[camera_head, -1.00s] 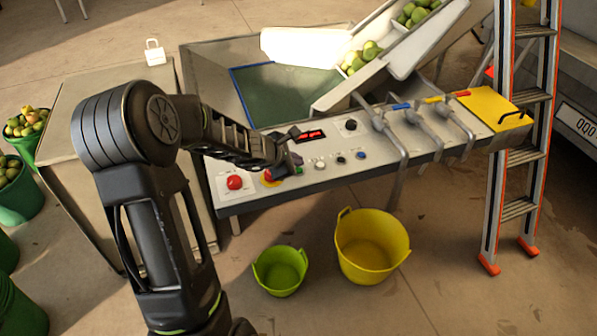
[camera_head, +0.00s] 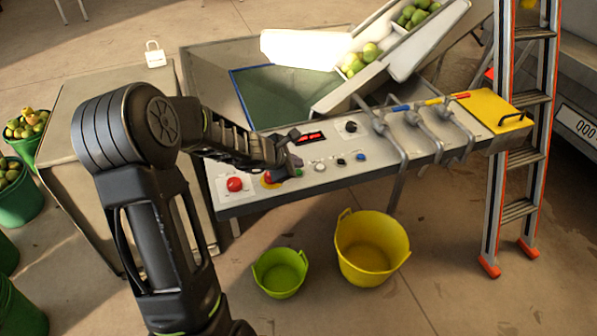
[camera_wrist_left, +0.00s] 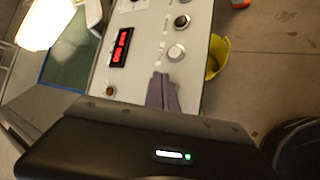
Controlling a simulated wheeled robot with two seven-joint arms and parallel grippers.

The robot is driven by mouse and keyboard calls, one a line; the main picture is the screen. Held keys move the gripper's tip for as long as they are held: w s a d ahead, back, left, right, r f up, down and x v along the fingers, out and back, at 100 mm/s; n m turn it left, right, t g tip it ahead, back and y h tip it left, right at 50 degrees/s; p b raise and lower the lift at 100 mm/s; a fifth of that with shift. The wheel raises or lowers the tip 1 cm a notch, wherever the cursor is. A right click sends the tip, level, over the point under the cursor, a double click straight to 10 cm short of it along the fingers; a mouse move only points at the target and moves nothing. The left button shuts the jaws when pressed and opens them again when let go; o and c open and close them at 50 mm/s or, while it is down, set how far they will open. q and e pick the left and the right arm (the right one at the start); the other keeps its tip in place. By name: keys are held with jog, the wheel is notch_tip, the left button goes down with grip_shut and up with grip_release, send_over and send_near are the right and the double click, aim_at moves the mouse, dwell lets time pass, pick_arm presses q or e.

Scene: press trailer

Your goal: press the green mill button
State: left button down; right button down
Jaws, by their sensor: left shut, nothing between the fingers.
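The green mill button (camera_head: 299,173) shows as a small green spot on the sloping control panel (camera_head: 336,174), right beside my left gripper (camera_head: 297,162). My left gripper is shut and empty, its fingertips over the panel close to the button. In the left wrist view the shut fingers (camera_wrist_left: 163,92) point at the panel, and the green button is not seen there. I cannot tell whether the fingertips touch it. My right gripper is not in view.
A red button (camera_head: 235,184) on a white plate is left of the gripper. A white button (camera_head: 320,166) and a dark button (camera_head: 341,161) lie to the right, before metal levers (camera_head: 392,140). A red display (camera_head: 311,137) is behind. Yellow (camera_head: 372,262) and green (camera_head: 280,285) tubs stand below.

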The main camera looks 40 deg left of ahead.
pick_arm(q)
jog(key=shift+f, duration=0.1)
dwell(0.7)
jog(key=shift+f+b, duration=0.35)
jog(key=shift+b, duration=0.2)
jog(key=shift+f+b, duration=0.35)
jog(key=shift+b, duration=0.1)
dwell(0.5)
jog(key=shift+r+p, duration=0.75)
jog(key=shift+r, duration=0.05)
notch_tip(320, 180, up, 5)
jog(key=p, duration=0.4)
jog(key=shift+p, duration=0.35)
dwell(0.8)
